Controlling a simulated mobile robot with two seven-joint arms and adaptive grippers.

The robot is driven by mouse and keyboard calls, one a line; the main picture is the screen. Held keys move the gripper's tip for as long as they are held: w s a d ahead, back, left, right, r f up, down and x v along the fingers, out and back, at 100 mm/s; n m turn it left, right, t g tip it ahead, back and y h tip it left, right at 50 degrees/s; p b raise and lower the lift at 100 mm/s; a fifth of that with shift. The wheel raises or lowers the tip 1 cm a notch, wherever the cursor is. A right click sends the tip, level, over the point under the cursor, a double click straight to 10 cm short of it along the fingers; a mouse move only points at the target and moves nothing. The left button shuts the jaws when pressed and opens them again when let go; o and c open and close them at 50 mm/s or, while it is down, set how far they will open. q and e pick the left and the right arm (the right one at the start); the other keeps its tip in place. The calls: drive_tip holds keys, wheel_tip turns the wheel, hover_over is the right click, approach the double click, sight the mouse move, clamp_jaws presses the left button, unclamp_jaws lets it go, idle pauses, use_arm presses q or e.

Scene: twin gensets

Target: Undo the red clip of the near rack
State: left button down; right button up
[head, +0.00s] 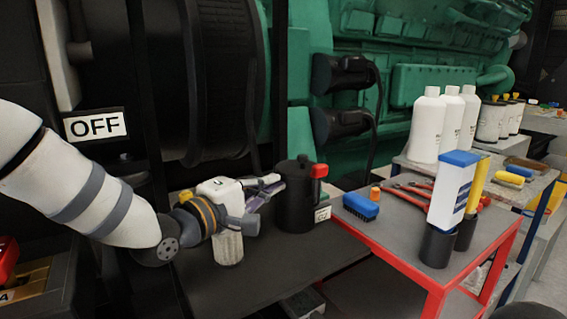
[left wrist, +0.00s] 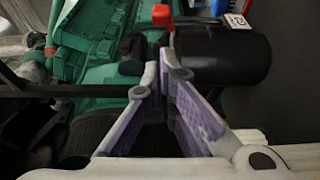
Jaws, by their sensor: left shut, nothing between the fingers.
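A black canister (head: 300,205) with a red piece (head: 318,170) at its top and a small white label stands on a dark surface. Its red piece also shows at the top of the left wrist view (left wrist: 162,14), beside the black canister body (left wrist: 225,55). I cannot tell whether this red piece is the rack's clip, and I make out no rack clearly. My left gripper (head: 277,184) is shut and empty, its tips just left of the canister. In the left wrist view, the purple-padded fingers (left wrist: 164,68) meet below the red piece. My right gripper is not in view.
A red-framed table (head: 400,262) at right carries a blue brush (head: 361,206), red-handled tools and a blue-capped white box (head: 452,190) in a black cup. White bottles (head: 428,125) stand behind. A green engine fills the back. An OFF sign (head: 95,126) hangs at left.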

use_arm(q)
drive_tip(key=b+x, duration=0.1)
drive_tip(key=x, duration=0.9)
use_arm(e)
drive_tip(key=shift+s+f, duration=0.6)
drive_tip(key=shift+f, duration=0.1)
use_arm(q)
drive_tip(key=shift+s, duration=0.1)
drive_tip(key=s+d+m, duration=0.1)
drive_tip(key=m, duration=0.1)
drive_tip(key=s+d+m+h+p, duration=0.1)
drive_tip(key=m, duration=0.1)
drive_tip(key=shift+s+t, duration=0.35)
drive_tip(key=shift+t, duration=0.05)
drive_tip(key=m+h, duration=0.2)
drive_tip(key=m, duration=0.3)
approach(314, 170)
drive_tip(key=shift+s+d, duration=0.95)
drive_tip(key=shift+d, duration=0.3)
drive_tip(key=shift+f, duration=0.45)
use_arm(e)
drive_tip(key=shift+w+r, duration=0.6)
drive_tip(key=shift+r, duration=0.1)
